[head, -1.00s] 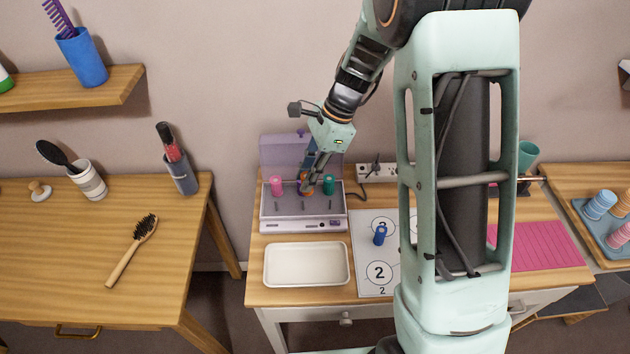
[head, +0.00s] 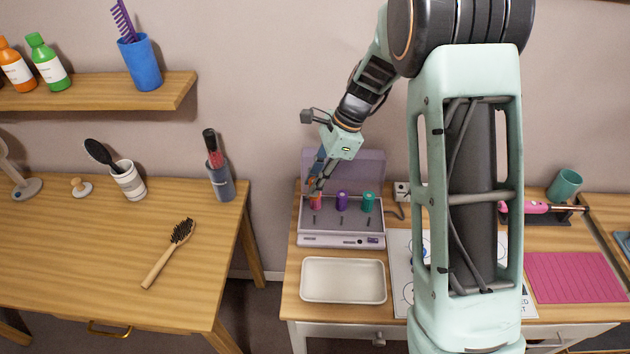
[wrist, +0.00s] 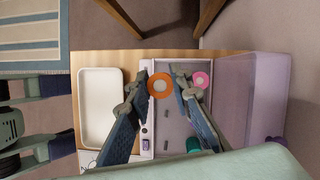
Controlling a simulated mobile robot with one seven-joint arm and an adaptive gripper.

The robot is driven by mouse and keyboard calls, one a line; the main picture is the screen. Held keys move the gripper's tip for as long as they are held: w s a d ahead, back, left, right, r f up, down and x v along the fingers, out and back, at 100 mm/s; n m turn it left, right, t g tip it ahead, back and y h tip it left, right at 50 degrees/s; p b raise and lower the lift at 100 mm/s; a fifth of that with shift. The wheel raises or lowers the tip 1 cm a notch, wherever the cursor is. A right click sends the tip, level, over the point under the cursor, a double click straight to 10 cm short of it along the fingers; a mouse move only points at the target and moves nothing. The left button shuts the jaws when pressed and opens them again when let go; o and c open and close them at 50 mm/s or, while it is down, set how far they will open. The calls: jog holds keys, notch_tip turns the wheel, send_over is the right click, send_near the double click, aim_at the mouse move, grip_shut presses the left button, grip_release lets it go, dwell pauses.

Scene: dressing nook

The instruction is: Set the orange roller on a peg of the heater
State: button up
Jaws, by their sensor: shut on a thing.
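The heater (head: 342,229) is a lilac-grey box with its lid raised and short dark pegs in its bed. A pink roller, a purple roller (head: 341,201) and a teal roller (head: 367,203) stand in its back row. My gripper (wrist: 162,84) is shut on the orange roller (wrist: 161,86), seen end-on over the heater in the wrist view. The pink roller (wrist: 201,80) shows just beyond the right finger, and the teal one (wrist: 193,145) lies lower. In the head view my gripper (head: 318,188) is at the heater's left end.
An empty white tray (head: 343,300) stands in front of the heater. A pink mat (head: 575,277) and a curling iron (head: 535,207) are farther right. A shelf with bottles hangs at upper left.

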jog(key=shift+f+b, duration=1.6)
jog(key=shift+f, duration=1.35)
jog(key=shift+f+b, duration=1.45)
jog(key=shift+f, duration=1.35)
jog(key=o, duration=1)
jog(key=shift+o, duration=0.2)
jog(key=v, duration=1.2)
